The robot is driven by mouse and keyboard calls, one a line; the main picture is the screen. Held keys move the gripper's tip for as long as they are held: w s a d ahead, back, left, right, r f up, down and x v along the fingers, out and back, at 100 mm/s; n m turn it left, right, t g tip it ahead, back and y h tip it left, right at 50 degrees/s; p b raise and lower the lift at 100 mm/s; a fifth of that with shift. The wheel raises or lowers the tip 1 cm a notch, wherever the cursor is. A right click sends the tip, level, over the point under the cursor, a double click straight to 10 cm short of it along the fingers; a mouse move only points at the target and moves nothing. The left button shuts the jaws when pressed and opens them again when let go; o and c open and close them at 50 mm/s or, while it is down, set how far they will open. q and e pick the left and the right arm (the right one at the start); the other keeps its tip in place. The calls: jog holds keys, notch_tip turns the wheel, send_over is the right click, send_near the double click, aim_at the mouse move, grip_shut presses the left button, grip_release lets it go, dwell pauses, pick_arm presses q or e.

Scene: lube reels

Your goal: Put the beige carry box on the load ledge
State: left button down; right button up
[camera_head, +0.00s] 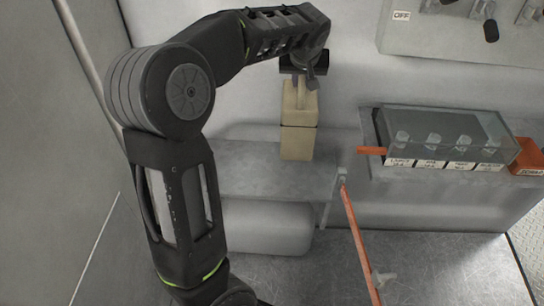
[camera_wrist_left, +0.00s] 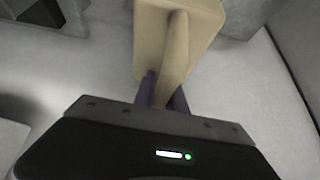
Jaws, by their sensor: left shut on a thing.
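The beige carry box (camera_head: 299,138) is upright, with a bar handle on its top. My left gripper (camera_head: 303,82) is shut on that handle from above. The left wrist view also shows the box (camera_wrist_left: 207,22) and its handle between the dark fingers (camera_wrist_left: 162,92). In the head view, the box's lower end overlaps the right part of a grey ledge (camera_head: 240,175). I cannot tell whether its bottom touches the ledge or hangs just above it. My right gripper is not in view.
A clear-covered case (camera_head: 445,130) with several labelled fittings stands right of the box, with an orange tab (camera_head: 371,150) toward it. An orange bar (camera_head: 360,240) slants down from the ledge's right end. An orange bin (camera_head: 527,157) sits far right. The ledge's left part is bare.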

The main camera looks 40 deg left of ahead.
aim_at(302, 91)
pick_arm(q)
jog(key=shift+f, duration=2.35)
jog(key=shift+f, duration=2.55)
jog(key=shift+f+b, duration=0.15)
jog(key=shift+b, duration=0.25)
jog(key=c, duration=1.4)
grip_release()
jog(key=shift+o, duration=0.2)
jog(key=v, duration=1.2)
